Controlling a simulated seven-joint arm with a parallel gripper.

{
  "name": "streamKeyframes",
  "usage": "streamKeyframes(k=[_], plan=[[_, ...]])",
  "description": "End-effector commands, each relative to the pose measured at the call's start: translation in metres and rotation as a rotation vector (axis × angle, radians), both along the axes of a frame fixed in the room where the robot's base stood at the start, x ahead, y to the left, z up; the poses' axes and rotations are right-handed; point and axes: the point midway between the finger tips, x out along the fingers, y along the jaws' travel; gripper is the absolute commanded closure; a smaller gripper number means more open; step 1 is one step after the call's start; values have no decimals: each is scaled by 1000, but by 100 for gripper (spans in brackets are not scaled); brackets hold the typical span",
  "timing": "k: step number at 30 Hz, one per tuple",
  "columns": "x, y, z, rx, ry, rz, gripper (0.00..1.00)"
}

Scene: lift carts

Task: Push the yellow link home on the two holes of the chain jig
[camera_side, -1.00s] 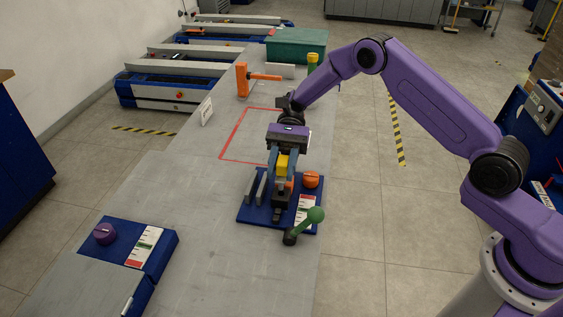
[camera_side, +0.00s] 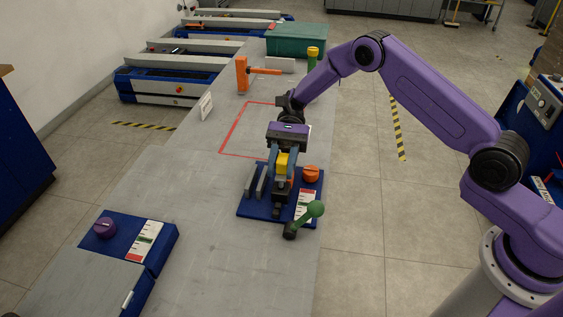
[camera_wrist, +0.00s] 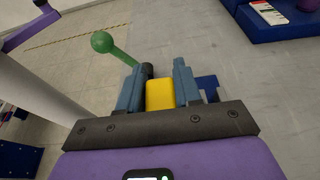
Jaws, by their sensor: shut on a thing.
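My gripper (camera_side: 281,165) is shut on the yellow link (camera_side: 282,160), which sits between its two blue-grey fingers. The link also shows as a yellow block between the fingers in the wrist view (camera_wrist: 160,95). My gripper is directly over the chain jig, a blue base (camera_side: 255,207) with two grey rails, dark fittings and an orange knob (camera_side: 311,174). The jig's two holes and the link's lower end are hidden by the fingers and fittings, so I cannot tell how the link sits on them.
A green-ball lever (camera_side: 315,209) stands at the jig's front right corner; it also shows close by in the wrist view (camera_wrist: 103,42). An orange post with an arm (camera_side: 243,75) and a green box (camera_side: 297,41) stand farther back. The bench's middle left is clear.

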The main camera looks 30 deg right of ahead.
Motion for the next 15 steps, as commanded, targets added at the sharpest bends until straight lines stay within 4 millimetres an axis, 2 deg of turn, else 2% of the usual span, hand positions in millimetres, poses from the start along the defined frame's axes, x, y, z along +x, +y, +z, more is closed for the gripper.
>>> streamKeyframes(k=[15], plan=[[0, 0, -13, 1, -1, 0, 98]])
